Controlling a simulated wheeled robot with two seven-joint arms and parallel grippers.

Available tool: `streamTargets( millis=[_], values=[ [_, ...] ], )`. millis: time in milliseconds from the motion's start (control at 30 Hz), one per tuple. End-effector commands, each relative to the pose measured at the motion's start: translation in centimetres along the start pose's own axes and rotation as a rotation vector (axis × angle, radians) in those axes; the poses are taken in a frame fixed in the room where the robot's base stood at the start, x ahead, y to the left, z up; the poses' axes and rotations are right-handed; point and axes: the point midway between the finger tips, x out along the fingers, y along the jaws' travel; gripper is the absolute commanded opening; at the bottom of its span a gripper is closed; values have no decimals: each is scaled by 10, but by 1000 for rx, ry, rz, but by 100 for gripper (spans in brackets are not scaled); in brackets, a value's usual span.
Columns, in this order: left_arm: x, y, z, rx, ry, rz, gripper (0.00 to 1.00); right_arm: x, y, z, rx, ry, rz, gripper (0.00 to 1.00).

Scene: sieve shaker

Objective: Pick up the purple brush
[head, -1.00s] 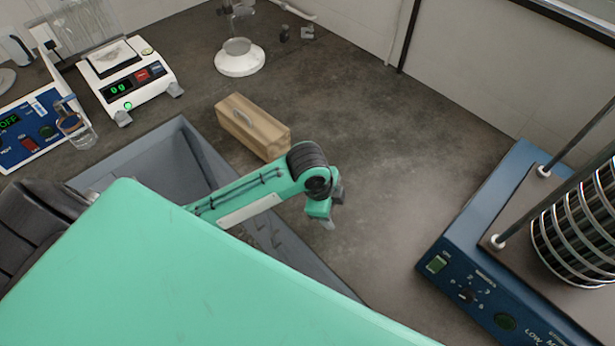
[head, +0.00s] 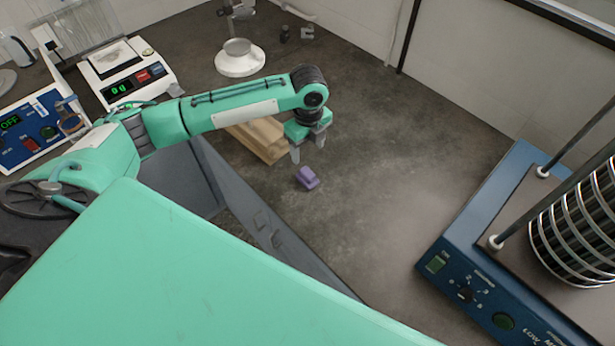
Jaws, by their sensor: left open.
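The purple brush (head: 307,178) lies on the dark grey bench top in the middle of the head view. It is small and blocky, with a paler top. My left gripper (head: 307,156) is open and empty, pointing down just above and behind the brush. Its two grey fingers are apart, and a gap shows between them and the brush. My right gripper is not in view.
A wooden block (head: 262,138) sits behind my left forearm, partly hidden. A blue sieve shaker (head: 480,285) stands at the right. A white balance (head: 125,75) and a white stand (head: 240,62) are at the back. The bench right of the brush is clear.

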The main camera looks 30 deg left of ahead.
Motion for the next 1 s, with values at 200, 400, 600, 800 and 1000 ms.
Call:
streamTargets(
  millis=[200,400,600,800,1000],
  values=[
    [42,1,-1,-2,2,2,64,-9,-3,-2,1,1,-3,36],
    [60,0,-1,-1,0,0,64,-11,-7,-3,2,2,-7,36],
    [80,5,-4,-2,1,3,64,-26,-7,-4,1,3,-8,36],
    [108,6,-4,-1,0,0,64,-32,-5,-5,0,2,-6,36],
    [113,6,-4,-1,-1,-2,64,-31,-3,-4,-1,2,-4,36]
  ],
)
